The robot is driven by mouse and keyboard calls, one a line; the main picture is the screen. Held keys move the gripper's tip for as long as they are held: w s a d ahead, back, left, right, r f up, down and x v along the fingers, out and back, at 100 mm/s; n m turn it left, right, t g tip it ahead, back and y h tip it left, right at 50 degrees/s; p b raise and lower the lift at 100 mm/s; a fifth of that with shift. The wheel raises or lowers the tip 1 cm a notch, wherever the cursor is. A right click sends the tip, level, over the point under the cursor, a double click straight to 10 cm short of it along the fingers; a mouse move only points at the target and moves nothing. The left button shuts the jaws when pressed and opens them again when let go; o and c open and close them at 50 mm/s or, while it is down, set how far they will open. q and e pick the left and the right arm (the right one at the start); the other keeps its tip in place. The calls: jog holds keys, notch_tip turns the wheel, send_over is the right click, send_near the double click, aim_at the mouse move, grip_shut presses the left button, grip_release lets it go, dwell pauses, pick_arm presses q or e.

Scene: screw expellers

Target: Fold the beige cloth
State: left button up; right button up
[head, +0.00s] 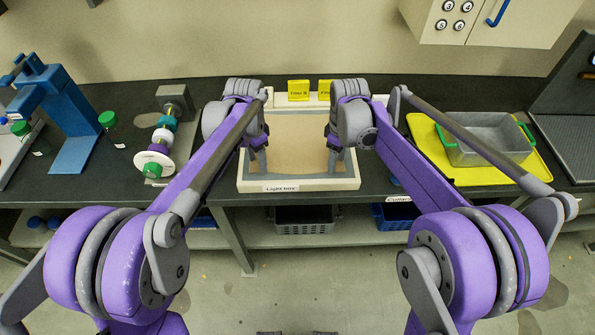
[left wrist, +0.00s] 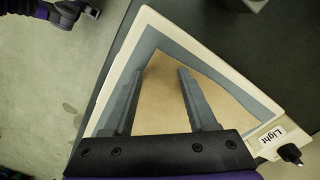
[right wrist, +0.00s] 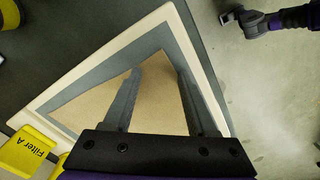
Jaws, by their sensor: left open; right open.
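The beige cloth (head: 299,142) lies flat and spread out on the light box (head: 311,184), which has a cream frame and a grey inner border. My left gripper (head: 258,163) is open over the cloth's left side. In the left wrist view, its fingers (left wrist: 157,92) point across the cloth (left wrist: 165,102), with nothing between them. My right gripper (head: 340,165) is open over the cloth's right side. In the right wrist view, its fingers (right wrist: 160,92) spread above the cloth (right wrist: 158,103) and hold nothing. I cannot tell whether any fingertip touches the cloth.
Yellow filter signs (head: 298,90) stand behind the light box. A screw expeller (head: 165,135) and green-capped bottles (head: 112,125) are on the left. A grey metal tray (head: 480,140) with green handles sits on a yellow tray (head: 450,172) at right. Baskets (head: 304,219) sit on the shelf below.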

pick_arm(q)
jog(key=shift+f, duration=0.2)
pick_arm(e)
jog(key=shift+f, duration=0.2)
pick_arm(q)
jog(key=shift+s+r, duration=0.1)
jog(key=shift+c, duration=1.3)
pick_arm(e)
jog(key=shift+s, duration=0.1)
jog(key=shift+c, duration=1.3)
pick_arm(q)
grip_shut()
pick_arm(e)
grip_shut()
